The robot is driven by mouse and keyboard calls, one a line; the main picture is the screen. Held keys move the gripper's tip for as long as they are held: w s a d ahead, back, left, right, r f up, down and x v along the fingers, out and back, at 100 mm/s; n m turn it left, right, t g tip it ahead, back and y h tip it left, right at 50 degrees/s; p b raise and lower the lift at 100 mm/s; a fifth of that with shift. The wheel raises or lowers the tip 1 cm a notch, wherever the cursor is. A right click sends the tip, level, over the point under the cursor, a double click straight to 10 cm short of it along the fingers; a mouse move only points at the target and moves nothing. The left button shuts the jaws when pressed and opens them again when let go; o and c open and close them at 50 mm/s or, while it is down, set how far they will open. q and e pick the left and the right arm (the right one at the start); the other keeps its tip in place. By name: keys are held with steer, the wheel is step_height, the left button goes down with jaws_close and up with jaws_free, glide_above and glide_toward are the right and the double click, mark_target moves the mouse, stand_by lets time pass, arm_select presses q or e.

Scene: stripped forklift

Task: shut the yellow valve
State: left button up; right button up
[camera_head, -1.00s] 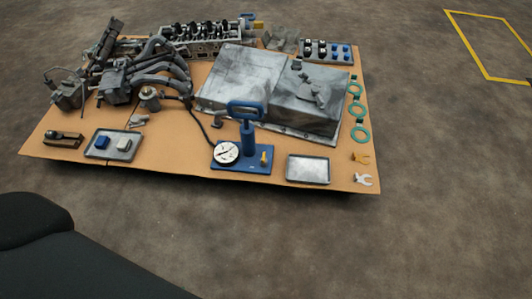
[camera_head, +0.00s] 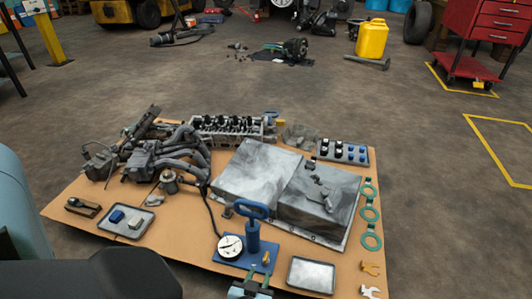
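The small yellow valve (camera_head: 266,258) stands upright on the right part of a blue hand-pump base (camera_head: 228,258). The blue pump (camera_head: 253,235) has a loop handle on top, and a round white gauge (camera_head: 230,247) sits to its left. A dark hose runs from the gauge toward the engine parts.
An empty metal tray (camera_head: 311,274) lies right of the pump, and a grey cover (camera_head: 285,190) stands behind it. A tray with a blue block (camera_head: 127,222) is to the left. Green rings (camera_head: 370,214) line the board's right side. A yellow can (camera_head: 371,38) stands on the floor beyond.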

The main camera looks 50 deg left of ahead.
mark_target(264, 261)
arm_select(q)
steer(key=b+x, duration=0.1)
steer(key=x, duration=0.5)
steer(key=shift+w+a+f, duration=0.1)
steer(key=shift+w+a, duration=0.05)
steer(key=shift+w, duration=0.05)
steer(key=shift+c, duration=0.3)
jaws_close()
